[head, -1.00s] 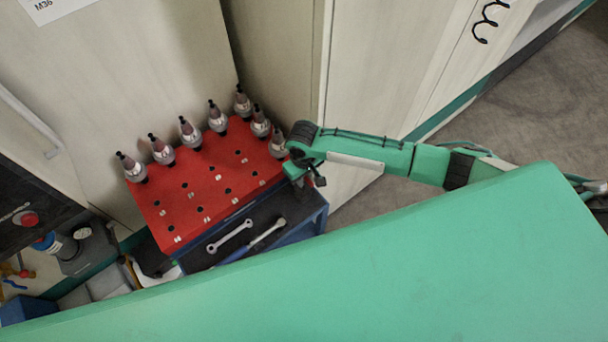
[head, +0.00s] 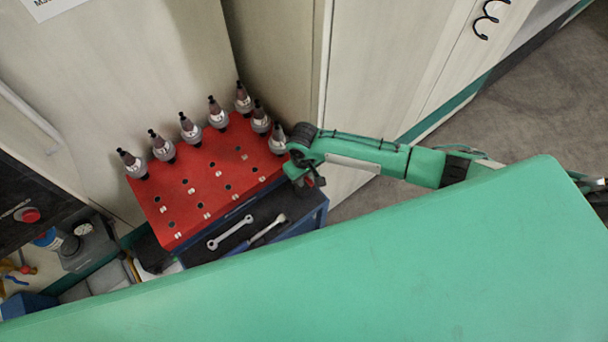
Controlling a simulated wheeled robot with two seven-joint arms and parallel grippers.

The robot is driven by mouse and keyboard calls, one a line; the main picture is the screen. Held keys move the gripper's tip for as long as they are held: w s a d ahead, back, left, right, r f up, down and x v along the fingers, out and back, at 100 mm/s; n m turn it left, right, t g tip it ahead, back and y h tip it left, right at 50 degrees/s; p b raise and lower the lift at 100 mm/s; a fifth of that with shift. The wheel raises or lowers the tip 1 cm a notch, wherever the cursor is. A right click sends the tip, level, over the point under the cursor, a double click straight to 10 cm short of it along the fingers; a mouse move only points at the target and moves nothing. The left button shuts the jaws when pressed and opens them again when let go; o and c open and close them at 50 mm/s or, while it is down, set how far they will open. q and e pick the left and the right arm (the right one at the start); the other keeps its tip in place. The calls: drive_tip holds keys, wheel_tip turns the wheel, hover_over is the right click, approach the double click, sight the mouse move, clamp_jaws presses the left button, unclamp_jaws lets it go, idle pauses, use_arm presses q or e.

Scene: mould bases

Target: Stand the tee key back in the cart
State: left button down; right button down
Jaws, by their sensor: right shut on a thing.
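The cart (head: 205,195) has a red top with rows of holes, a blue frame and a dark lower shelf. My right gripper (head: 304,184) points down at the cart's right edge, just beside the red top and above the right end of the dark shelf. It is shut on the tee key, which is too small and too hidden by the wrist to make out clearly. My left gripper is not in view.
Several tool holders (head: 190,130) stand along the back and right of the red top. A spanner (head: 230,232) and another long tool (head: 266,230) lie on the dark shelf. Pale cabinets stand close behind. A large green surface of mine covers the foreground.

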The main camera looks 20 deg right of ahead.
drive_tip(key=c, duration=1.3)
unclamp_jaws()
wheel_tip(320, 180, up, 12)
drive_tip(key=b, duration=0.2)
drive_tip(key=shift+w+r+b, duration=0.1)
drive_tip(key=shift+w+b, duration=0.05)
drive_tip(key=shift+b, duration=0.2)
drive_tip(key=shift+r, duration=0.75)
drive_tip(key=shift+a, duration=0.1)
